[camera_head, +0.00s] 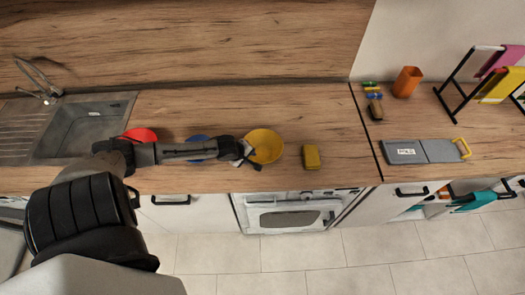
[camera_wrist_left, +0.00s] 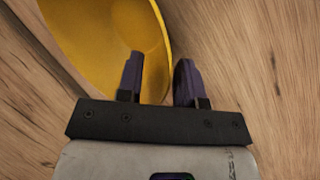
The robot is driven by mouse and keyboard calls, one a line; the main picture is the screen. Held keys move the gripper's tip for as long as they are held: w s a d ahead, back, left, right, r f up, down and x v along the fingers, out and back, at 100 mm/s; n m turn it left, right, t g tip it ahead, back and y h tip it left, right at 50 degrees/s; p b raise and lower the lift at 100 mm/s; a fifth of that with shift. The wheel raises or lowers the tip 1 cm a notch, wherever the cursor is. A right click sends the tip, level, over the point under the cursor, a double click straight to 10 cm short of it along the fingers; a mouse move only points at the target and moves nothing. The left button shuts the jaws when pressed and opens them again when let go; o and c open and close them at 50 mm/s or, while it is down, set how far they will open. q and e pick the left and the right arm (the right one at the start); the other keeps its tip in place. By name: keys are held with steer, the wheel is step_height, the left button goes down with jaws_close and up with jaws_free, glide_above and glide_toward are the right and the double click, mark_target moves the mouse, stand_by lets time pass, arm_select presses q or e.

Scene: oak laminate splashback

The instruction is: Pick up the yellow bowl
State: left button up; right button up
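The yellow bowl (camera_head: 266,145) stands on the wooden counter, right of the middle in the head view. In the left wrist view the yellow bowl (camera_wrist_left: 100,32) fills the upper left, and part of it is cut off by the frame. My left gripper (camera_head: 250,158) is at the bowl's left front edge. In the wrist view the left gripper (camera_wrist_left: 158,75) is open, its dark fingers apart. The bowl's rim runs between them, with one finger over the bowl's inside and the other outside the rim. Contact cannot be told.
A red bowl (camera_head: 142,134) and a blue bowl (camera_head: 197,153) are partly hidden by my left arm. A yellow sponge-like block (camera_head: 311,157) lies right of the yellow bowl. A sink (camera_head: 85,130) is at left; a grey board (camera_head: 420,152) and an orange cup (camera_head: 407,82) are at right.

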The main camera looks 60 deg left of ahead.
arm_select(q)
steer(key=shift+x, duration=0.95)
steer(key=shift+c, duration=0.2)
jaws_close()
